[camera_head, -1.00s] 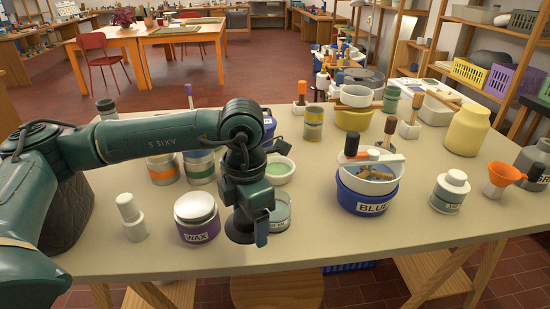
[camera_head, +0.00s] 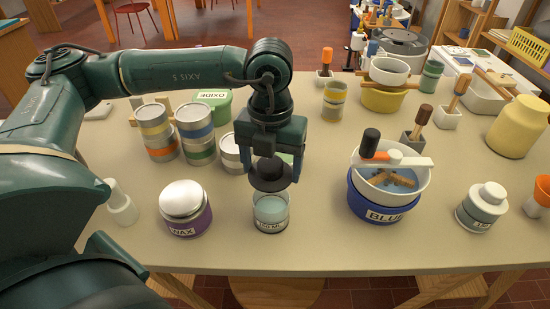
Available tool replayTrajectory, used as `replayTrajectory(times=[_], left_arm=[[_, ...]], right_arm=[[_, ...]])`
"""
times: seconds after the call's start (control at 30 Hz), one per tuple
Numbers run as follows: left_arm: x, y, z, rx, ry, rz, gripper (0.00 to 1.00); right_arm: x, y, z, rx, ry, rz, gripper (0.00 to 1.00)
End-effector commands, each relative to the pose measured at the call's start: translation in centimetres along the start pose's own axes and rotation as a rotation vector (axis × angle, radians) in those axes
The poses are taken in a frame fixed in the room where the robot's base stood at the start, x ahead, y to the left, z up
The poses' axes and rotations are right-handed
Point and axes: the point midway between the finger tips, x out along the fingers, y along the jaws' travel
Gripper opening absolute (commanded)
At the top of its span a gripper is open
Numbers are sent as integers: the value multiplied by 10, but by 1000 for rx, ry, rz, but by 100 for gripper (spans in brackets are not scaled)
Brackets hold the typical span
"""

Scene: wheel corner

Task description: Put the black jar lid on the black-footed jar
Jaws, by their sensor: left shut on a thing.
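My left gripper (camera_head: 271,172) points down and is shut on the black jar lid (camera_head: 270,184), a dark disc with a raised top. The lid is just above the mouth of a small clear jar (camera_head: 271,214) with pale contents and a label that seems to read 150 ML. The lid hides part of the jar's rim, and I cannot tell whether they touch. The jar stands upright on the table; a black foot is not clearly visible. My right gripper is not in view.
The purple wax jar (camera_head: 185,208) stands left of the clear jar. The blue tub (camera_head: 382,209), with a bowl and brush on it, stands to the right. Striped tins (camera_head: 196,133) and a green oxide tub (camera_head: 214,101) stand behind. The table front (camera_head: 320,245) is bare.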

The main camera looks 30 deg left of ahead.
Motion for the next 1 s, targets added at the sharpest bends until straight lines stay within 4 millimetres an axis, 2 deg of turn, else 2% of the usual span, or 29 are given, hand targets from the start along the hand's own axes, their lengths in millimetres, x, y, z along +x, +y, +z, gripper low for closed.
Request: replayTrajectory(times=[0.27, 0.63, 0.8, 1.0], left_arm=[[3, 0, 0, -10, 1, -1, 52], [38, 0, 0, -8, 1, -1, 52], [48, 0, 0, -8, 1, -1, 52], [48, 0, 0, -8, 0, -1, 52]], right_arm=[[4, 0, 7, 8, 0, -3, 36], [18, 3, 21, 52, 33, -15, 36], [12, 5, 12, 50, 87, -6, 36], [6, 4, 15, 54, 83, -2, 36]])
